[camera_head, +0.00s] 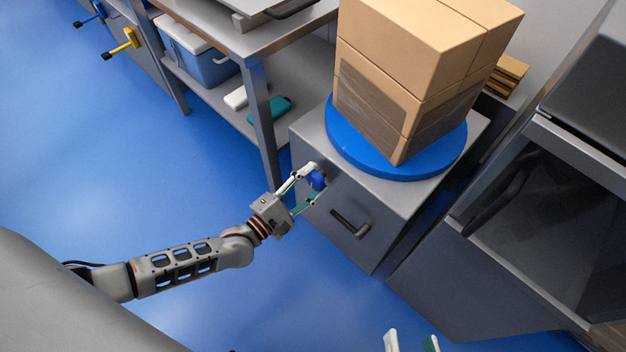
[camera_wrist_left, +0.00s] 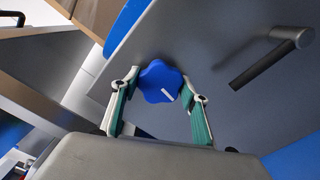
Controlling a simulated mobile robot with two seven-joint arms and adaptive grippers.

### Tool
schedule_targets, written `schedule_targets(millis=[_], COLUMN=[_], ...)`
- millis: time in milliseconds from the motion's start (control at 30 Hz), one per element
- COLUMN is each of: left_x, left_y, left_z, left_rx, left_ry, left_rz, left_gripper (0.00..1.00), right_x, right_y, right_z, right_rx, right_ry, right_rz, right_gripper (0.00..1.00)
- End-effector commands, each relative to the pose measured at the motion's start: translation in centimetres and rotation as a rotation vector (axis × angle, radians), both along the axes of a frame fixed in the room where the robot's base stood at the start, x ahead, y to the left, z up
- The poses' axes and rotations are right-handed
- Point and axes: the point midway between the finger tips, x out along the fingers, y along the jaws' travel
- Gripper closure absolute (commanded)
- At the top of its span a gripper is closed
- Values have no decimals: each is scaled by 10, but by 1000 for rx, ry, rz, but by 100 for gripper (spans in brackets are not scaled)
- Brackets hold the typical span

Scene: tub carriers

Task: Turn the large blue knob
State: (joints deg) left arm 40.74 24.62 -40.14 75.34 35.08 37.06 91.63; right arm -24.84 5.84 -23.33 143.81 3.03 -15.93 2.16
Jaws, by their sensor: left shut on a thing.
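The large blue knob (camera_head: 318,180) is on the front face of a grey cabinet (camera_head: 352,192). In the left wrist view the knob (camera_wrist_left: 158,80) is lobed, with a short white mark slanting toward the lower right. My left gripper (camera_head: 312,184) is shut on the knob, with one finger on each side of it; it also shows in the left wrist view (camera_wrist_left: 160,86). My right gripper (camera_head: 411,342) shows only its two fingertips at the bottom edge of the head view. They are apart with nothing between them.
A black handle (camera_head: 350,224) sticks out right of the knob. Cardboard boxes (camera_head: 408,40) stand on a blue round plate (camera_head: 372,163) atop the cabinet. A steel table's leg (camera_head: 262,125) is close on the left. A dark glass-fronted unit (camera_head: 545,215) stands right. The blue floor at left is clear.

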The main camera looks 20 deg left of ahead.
Motion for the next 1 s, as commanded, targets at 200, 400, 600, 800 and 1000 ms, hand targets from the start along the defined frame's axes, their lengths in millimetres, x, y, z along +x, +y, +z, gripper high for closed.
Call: schedule_targets(millis=[200,400,600,800,1000], left_x=[-1,0,0,0,0], left_y=[1,1,1,1,0], left_z=[-1,-1,0,-1,0], left_rx=[-56,-73,-73,-72,-72], left_ry=[23,28,28,28,27], left_rz=[0,0,0,0,-1], left_gripper=[77,77,77,38,38], right_x=[-1,-1,-1,-1,0], right_y=[1,2,2,2,2], right_z=[-1,-1,-1,-1,-1], right_rx=[18,23,23,23,23], right_ry=[4,6,5,5,5], right_rz=[-8,-9,-9,-9,-9], right_gripper=[60,60,60,60,60])
